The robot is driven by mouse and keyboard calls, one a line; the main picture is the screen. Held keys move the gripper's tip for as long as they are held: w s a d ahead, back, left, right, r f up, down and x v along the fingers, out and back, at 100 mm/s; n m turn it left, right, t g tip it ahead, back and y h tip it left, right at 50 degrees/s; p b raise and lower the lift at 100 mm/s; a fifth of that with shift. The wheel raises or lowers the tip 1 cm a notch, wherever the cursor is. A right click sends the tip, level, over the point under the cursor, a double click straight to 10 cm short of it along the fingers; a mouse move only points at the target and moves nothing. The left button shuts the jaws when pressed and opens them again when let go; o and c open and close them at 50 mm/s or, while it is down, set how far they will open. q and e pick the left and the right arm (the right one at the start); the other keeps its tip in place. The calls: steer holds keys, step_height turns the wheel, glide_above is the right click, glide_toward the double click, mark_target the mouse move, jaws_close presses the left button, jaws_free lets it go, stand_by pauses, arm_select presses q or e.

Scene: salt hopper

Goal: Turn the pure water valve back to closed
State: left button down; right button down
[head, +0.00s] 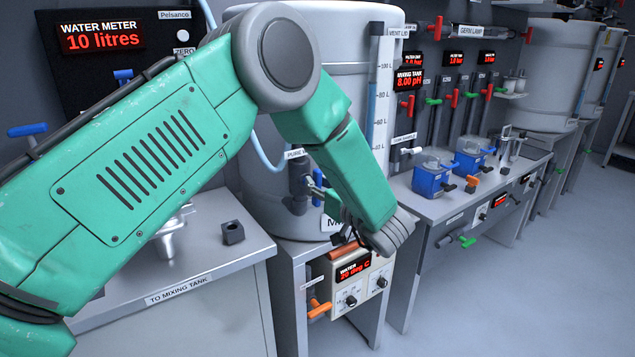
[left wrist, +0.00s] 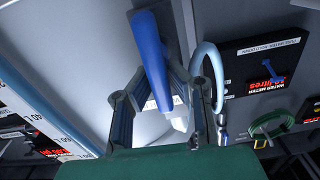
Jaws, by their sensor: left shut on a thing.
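The pure water valve is on the front of the grey mixing tank (head: 345,85). Its dark body (head: 299,180) shows below a partly hidden "PURE" label (head: 295,154). My left arm crosses the head view, and my left gripper (head: 321,189) is at this valve, mostly hidden behind the forearm. In the left wrist view the long blue valve handle (left wrist: 149,55) runs between the fingers of my left gripper (left wrist: 160,100), which is shut on it. The handle's exact angle to the pipe is hard to tell. My right gripper is not in view.
A heater box reading 20 deg C (head: 352,280) sits below the tank. A black water meter panel reads 10 litres (head: 103,37). A bench with blue pumps (head: 432,180) stands right. A pale hose (left wrist: 208,55) runs close to the gripper. Floor at right is clear.

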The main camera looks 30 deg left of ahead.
arm_select(q)
steer(key=m+p, duration=0.4)
steer(key=shift+w+d+p, duration=0.2)
steer(key=shift+p, duration=0.15)
steer(key=m+p, duration=0.1)
steer(key=m, duration=0.1)
steer(key=m+p, duration=0.1)
steer(key=m, duration=0.1)
steer(key=shift+w+f, duration=0.15)
steer(key=shift+f, duration=0.05)
steer(key=shift+w+d+f+m+p, duration=0.15)
steer(key=shift+m+p, duration=0.3)
steer(key=shift+m, duration=1.05)
steer(key=shift+a+f+m+p, duration=0.1)
steer(key=shift+f+m+p, duration=0.3)
steer(key=shift+m, duration=1.1)
steer(key=shift+w+d+f+m+p, duration=0.1)
steer(key=shift+m+p, duration=0.45)
steer(key=shift+m, duration=0.95)
steer(key=shift+s+f, duration=0.1)
steer(key=c, duration=1.7)
jaws_free()
steer(key=shift+o, duration=0.8)
steer(key=shift+w, duration=0.2)
steer(key=shift+d, duration=0.1)
